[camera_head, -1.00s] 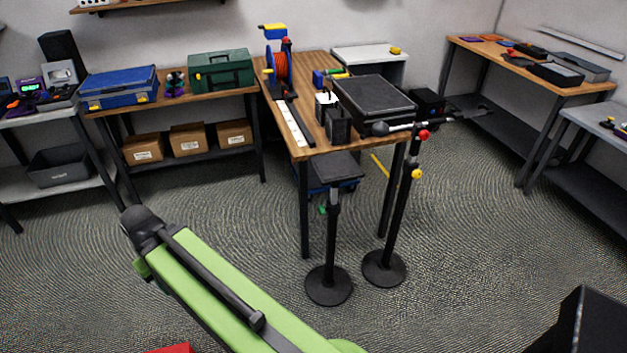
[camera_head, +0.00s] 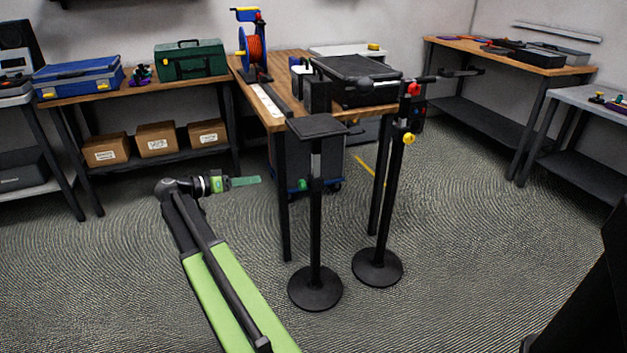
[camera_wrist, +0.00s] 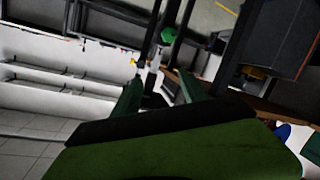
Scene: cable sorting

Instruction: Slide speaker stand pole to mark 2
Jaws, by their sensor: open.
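The speaker stand has a flat black top plate (camera_head: 318,126), a dark pole (camera_head: 316,235) and a round base (camera_head: 315,289) on the floor. It stands upright. A short pale section (camera_head: 316,166) shows below the plate, and a green knob (camera_head: 305,185) sits on the pole. No mark numbers are readable. My gripper (camera_head: 258,180) is left of the pole at about knob height, pointing at it and apart from it. In the wrist view its green fingers (camera_wrist: 159,86) are spread and empty, with the green knob (camera_wrist: 169,35) and pole beyond them.
A second stand with a red knob (camera_head: 414,89) and yellow knob (camera_head: 409,139) is close on the right. A wooden table (camera_head: 273,120) with a cable reel (camera_head: 254,47) and black case (camera_head: 352,79) stands behind.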

